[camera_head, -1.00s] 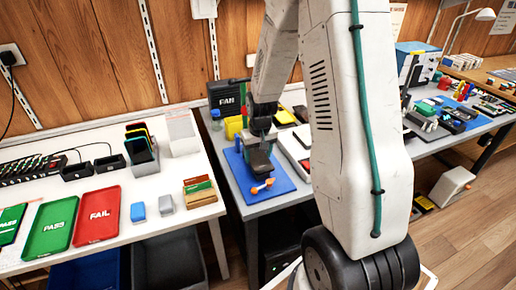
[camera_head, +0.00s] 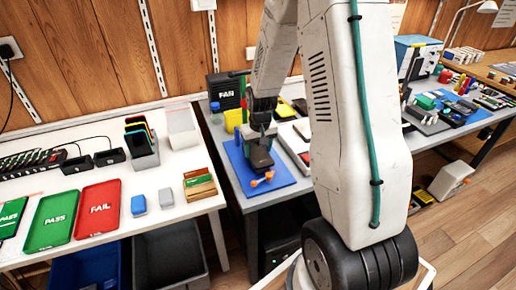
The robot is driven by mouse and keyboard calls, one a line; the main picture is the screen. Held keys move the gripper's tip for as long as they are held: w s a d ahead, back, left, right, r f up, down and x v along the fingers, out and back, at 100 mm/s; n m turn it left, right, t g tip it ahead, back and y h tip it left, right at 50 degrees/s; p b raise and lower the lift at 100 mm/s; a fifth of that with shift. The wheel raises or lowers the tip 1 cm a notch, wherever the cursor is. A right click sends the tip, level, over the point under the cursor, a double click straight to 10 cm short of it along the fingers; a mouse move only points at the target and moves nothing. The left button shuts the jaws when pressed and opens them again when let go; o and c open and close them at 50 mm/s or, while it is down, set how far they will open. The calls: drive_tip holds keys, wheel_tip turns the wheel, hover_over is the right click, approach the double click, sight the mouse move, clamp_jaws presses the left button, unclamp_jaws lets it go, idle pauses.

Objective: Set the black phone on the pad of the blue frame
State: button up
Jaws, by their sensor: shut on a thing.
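My gripper (camera_head: 262,131) is at the middle of the view, pointing down over the blue mat (camera_head: 284,186) on the grey bench. It is shut on a dark flat thing, which looks like the black phone (camera_head: 261,160). The phone is above or at the mat; I cannot tell if it touches. The gripper's fingers are small and partly lost against the dark thing. An orange piece (camera_head: 262,179) lies on the mat just in front. I cannot make out a separate blue frame or its pad; my arm hides part of the bench.
The white table at left holds a green PASS tray (camera_head: 50,222), a red FAIL tray (camera_head: 97,209) and a rack of phones (camera_head: 141,146). A black bin (camera_head: 225,91) and yellow cup (camera_head: 233,121) stand behind the mat. Another cluttered bench is at right.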

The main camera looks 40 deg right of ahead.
drive_tip(key=shift+f, duration=0.4)
idle(1.1)
drive_tip(key=o, duration=1.5)
drive_tip(key=shift+r, duration=0.6)
drive_tip(key=shift+r, duration=3.5)
